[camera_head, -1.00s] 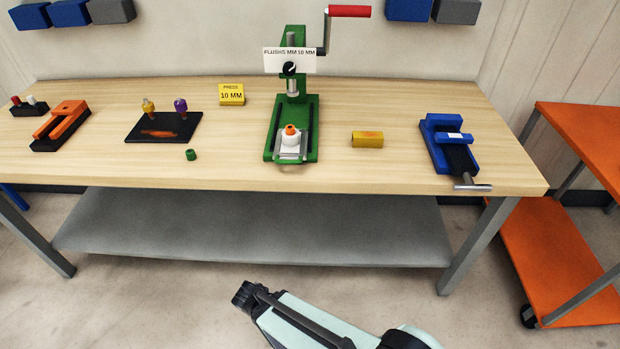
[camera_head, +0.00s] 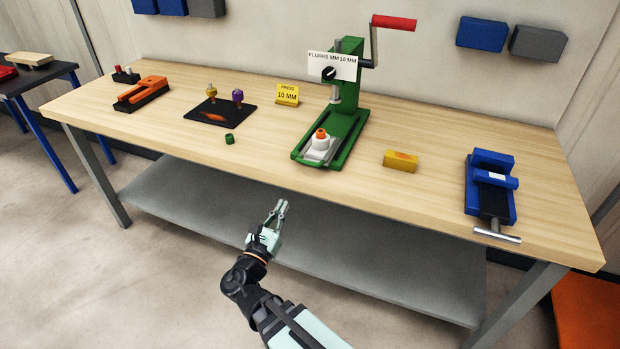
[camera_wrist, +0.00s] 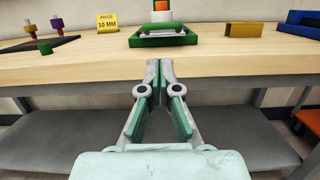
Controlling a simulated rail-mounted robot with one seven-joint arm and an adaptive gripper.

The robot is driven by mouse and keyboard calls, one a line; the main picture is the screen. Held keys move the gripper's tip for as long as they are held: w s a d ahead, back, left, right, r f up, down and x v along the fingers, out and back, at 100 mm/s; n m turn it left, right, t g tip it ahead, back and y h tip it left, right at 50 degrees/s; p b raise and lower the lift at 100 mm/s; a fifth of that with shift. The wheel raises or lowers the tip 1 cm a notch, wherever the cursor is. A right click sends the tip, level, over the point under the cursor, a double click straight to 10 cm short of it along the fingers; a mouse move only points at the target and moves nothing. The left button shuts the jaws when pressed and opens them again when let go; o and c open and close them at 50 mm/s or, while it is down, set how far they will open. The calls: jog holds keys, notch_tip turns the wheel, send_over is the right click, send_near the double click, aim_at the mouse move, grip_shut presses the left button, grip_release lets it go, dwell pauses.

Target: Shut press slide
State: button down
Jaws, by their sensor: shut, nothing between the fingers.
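A green press (camera_head: 346,112) with a red-handled crank (camera_head: 394,23) stands on the wooden workbench (camera_head: 260,155). Its slide (camera_head: 316,157) sits toward the front of the green base, carrying a white block with an orange piece (camera_head: 320,134) on top. The press also shows in the wrist view, where the slide's front (camera_wrist: 163,34) is at the top centre. My gripper (camera_head: 281,204) is in front of the bench edge, short of the press, and touches nothing. In the wrist view my gripper's fingertips (camera_wrist: 160,64) are together and empty, pointing toward the slide.
A yellow block (camera_head: 400,162) and a blue vise (camera_head: 490,190) stand right of the press. A yellow 10 MM sign (camera_head: 287,95), a dark tray (camera_head: 213,113) with knobs, a small green cylinder (camera_head: 230,139) and an orange tool (camera_head: 142,92) are left. A grey shelf (camera_head: 300,235) lies below.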

jog(key=p+x, duration=0.3)
jog(key=x, duration=1.1)
jog(key=shift+f+p, duration=0.15)
jog(key=shift+p, duration=0.2)
